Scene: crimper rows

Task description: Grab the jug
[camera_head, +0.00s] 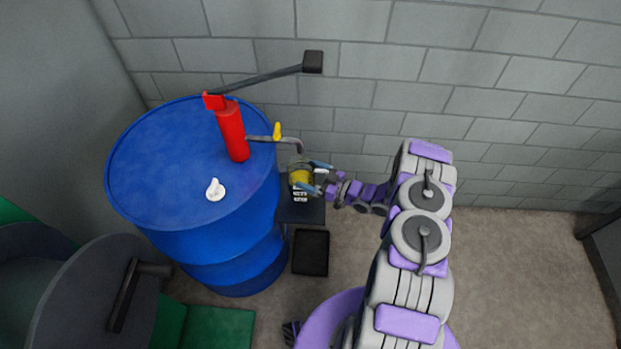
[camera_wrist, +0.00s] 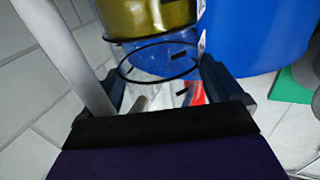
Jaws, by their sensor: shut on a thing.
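The jug (camera_head: 300,178) is a clear container with yellow liquid in it. It is just under the metal spout at the right side of the blue drum, over a small dark stand. My gripper (camera_head: 314,177) reaches it from the right, with one blue finger on each side, and is shut on it. In the wrist view the jug (camera_wrist: 150,18) shows its yellow liquid and a clear part with a dark ring, between the fingers of my gripper (camera_wrist: 165,80). I cannot tell whether the jug touches the stand.
The blue drum (camera_head: 160,165) carries a red pump (camera_head: 232,135) with a long dark lever and a white cap (camera_head: 215,190). The spout has a yellow handle (camera_head: 277,131). The dark stand (camera_head: 300,213) is close below the jug. A block wall is behind; floor to the right is clear.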

